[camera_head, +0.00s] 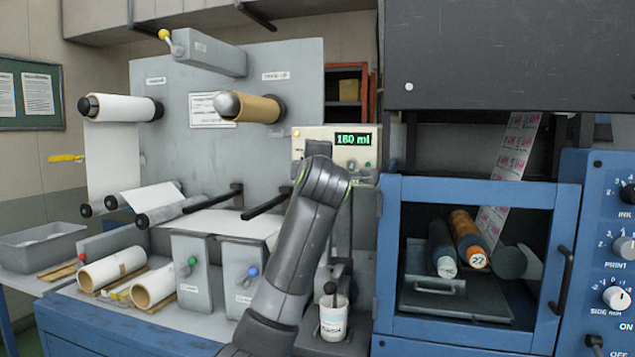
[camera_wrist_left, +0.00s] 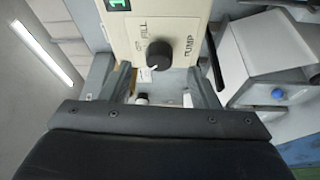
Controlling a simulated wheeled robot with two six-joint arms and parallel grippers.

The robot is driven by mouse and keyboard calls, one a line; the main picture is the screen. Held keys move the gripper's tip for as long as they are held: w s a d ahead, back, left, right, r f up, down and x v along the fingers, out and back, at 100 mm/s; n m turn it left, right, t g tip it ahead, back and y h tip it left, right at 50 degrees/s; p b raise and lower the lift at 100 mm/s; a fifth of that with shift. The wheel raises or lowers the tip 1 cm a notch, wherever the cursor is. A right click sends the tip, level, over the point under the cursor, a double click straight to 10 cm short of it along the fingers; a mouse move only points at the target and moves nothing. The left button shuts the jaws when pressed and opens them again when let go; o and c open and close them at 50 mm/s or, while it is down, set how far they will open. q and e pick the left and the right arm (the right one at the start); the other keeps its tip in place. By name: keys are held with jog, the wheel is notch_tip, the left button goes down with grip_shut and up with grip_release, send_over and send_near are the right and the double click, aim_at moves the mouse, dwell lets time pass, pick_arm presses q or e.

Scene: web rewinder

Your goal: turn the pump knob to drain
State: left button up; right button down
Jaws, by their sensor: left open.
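The cream pump box (camera_head: 352,140) stands at centre in the head view, with a green "180 ml" display (camera_head: 353,139). My left arm covers its lower left, and the knob is hidden there. In the left wrist view the pump panel (camera_wrist_left: 185,15) fills the top middle. Its round dark knob (camera_wrist_left: 158,53) sits beside the words FILL and PUMP, with a small white mark at its lower edge. My left gripper (camera_wrist_left: 160,74) is open, its two fingers apart on either side below the knob. I cannot tell whether they touch anything. My right gripper is out of view.
A labelled white cup (camera_head: 333,318) stands below the pump. Grey boxes with a green knob (camera_head: 192,261) and a blue knob (camera_head: 253,271) are to the left. A blue-framed cabinet (camera_head: 388,260) closes off the right. Rollers (camera_head: 250,107) project above the bench.

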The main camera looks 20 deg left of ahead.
pick_arm(q)
jog(key=b+v, duration=0.2)
jog(key=v, duration=1)
jog(key=shift+s+b, duration=0.15)
jog(key=shift+b, duration=0.2)
jog(key=shift+f, duration=0.2)
